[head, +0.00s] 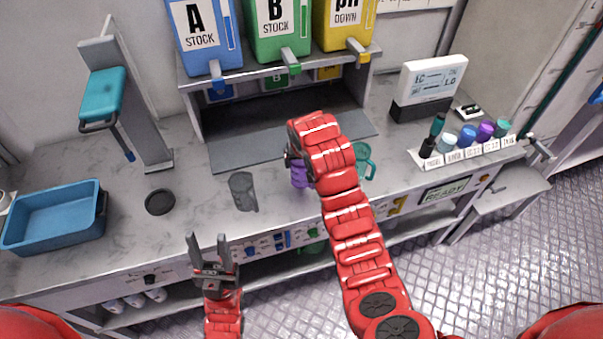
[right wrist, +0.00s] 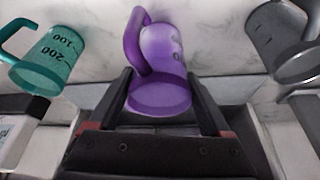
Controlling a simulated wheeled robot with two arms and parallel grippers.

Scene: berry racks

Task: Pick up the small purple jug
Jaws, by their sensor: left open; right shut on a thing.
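The small purple jug (right wrist: 164,55) is between the fingers of my right gripper (right wrist: 165,110) in the right wrist view. Its handle is toward the left there. In the head view the purple jug (head: 299,175) is partly hidden by my right gripper (head: 292,160), which is over the counter. My right gripper is shut on the jug. I cannot tell whether the jug touches the counter. My left gripper (head: 208,250) is open and empty, in front of the counter's front edge.
A grey jug (head: 242,192) stands left of the purple jug, and a teal jug (head: 364,158) stands right of it. A black disc (head: 160,202) and a blue tub (head: 52,218) are on the left counter. Several small bottles stand in a labelled rack (head: 470,150) at right.

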